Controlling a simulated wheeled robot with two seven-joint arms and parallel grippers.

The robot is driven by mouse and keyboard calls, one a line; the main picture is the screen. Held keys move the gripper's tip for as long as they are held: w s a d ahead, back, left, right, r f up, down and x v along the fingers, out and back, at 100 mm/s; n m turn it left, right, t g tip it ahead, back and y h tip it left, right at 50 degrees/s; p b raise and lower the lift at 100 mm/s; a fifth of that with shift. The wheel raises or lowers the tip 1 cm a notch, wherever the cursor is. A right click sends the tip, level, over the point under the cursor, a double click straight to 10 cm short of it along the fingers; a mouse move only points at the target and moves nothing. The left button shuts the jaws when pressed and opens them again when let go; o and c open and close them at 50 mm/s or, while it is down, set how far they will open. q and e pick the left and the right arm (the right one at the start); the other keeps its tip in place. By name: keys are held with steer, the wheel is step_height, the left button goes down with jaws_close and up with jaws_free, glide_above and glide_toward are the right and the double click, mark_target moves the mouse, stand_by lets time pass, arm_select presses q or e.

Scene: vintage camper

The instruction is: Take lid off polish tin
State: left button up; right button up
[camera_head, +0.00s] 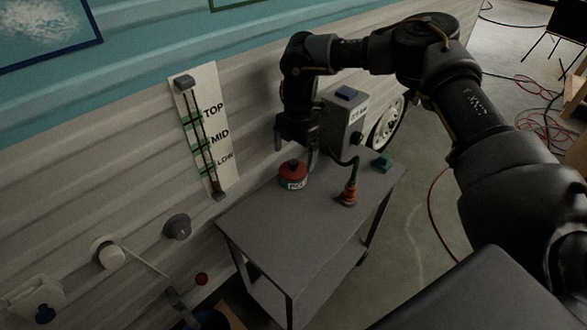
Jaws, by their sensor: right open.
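The polish tin (297,184) stands upright on the grey table near its wall-side edge. It has a pale label with partly readable dark lettering. Its red lid (291,169) with a small dark knob sits on top. My right gripper (297,157) is open and points down over the lid, with its fingers about the knob's height or just above. I cannot tell whether a finger touches the lid. My left gripper is not in view.
On the grey table (285,233) stand a grey box (343,120), an orange-red plug-like part (349,194) with a cable, and a small green block (382,162). A TOP/MID/LOW slider panel (215,130) is on the camper wall. The table's front is clear.

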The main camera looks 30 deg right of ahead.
mark_target(293, 162)
step_height(293, 162, down, 4)
steer(key=shift+a+r, duration=0.1)
steer(key=c, duration=1)
steer(key=shift+c, duration=0.2)
steer(key=shift+r, duration=0.15)
steer(key=shift+r, duration=0.6)
steer(key=s+d+r, duration=0.1)
steer(key=s+r, duration=1)
steer(key=s, duration=0.3)
steer(key=shift+d+r, duration=0.3)
steer(key=shift+d, duration=0.1)
